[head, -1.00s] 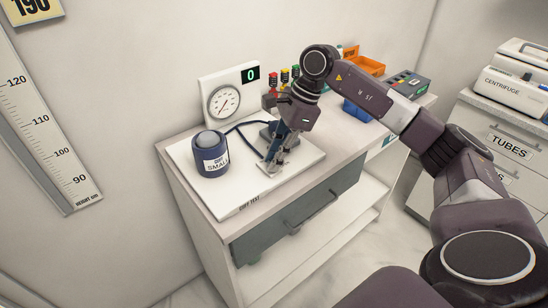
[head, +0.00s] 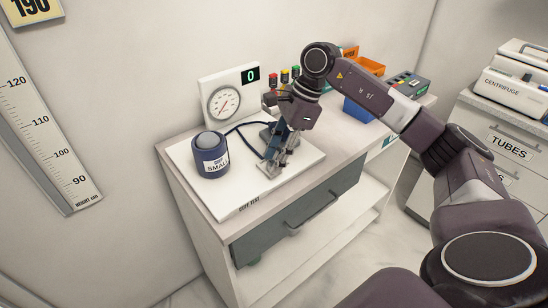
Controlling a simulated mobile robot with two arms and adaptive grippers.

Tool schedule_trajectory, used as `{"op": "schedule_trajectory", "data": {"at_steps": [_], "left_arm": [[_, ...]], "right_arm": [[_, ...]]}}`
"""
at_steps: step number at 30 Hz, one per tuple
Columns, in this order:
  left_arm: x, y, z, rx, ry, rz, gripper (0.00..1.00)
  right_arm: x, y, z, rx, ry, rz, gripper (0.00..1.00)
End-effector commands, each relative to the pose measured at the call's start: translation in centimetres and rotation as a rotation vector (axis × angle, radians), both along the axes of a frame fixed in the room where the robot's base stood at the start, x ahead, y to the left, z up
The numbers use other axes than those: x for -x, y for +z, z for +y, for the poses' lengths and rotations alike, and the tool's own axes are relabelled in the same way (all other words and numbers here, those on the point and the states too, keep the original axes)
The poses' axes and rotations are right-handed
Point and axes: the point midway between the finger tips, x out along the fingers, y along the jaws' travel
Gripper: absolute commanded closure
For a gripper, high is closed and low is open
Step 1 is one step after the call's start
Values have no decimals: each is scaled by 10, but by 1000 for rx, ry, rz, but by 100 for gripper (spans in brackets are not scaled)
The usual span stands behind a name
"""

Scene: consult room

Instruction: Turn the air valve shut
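The air valve is not clearly visible; my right gripper covers the spot where the dark blue tube runs in. A grey-blue block (head: 266,133), perhaps part of the valve or bulb unit, shows just behind the gripper. My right gripper (head: 272,168) points down over the right part of the white board (head: 230,206), its fingertips low, close to the board. Whether its fingers are closed on something is hard to tell. The blue cuff (head: 210,163) marked SMALL stands around a grey cylinder at the left. The round gauge (head: 224,103) has a display (head: 250,75) reading 0. My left gripper is out of view.
The board lies on a cabinet with a grey drawer (head: 300,212). Behind my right arm are an orange bin (head: 371,65), a blue bin (head: 358,110) and a dark box with coloured buttons (head: 408,82). The board's front left is clear.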

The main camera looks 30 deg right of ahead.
Motion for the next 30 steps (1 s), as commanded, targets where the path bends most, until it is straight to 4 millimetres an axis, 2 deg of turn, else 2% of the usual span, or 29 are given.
{"op": "schedule_trajectory", "data": {"at_steps": [12,15,21,30], "left_arm": [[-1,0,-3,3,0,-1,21],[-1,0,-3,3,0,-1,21],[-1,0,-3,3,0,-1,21],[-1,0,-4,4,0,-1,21]], "right_arm": [[8,77,-30,-1,-2,-6,66],[10,91,-36,-2,-2,-5,66],[12,105,-42,-1,-2,-2,66],[13,105,-42,-1,0,-1,66]]}}
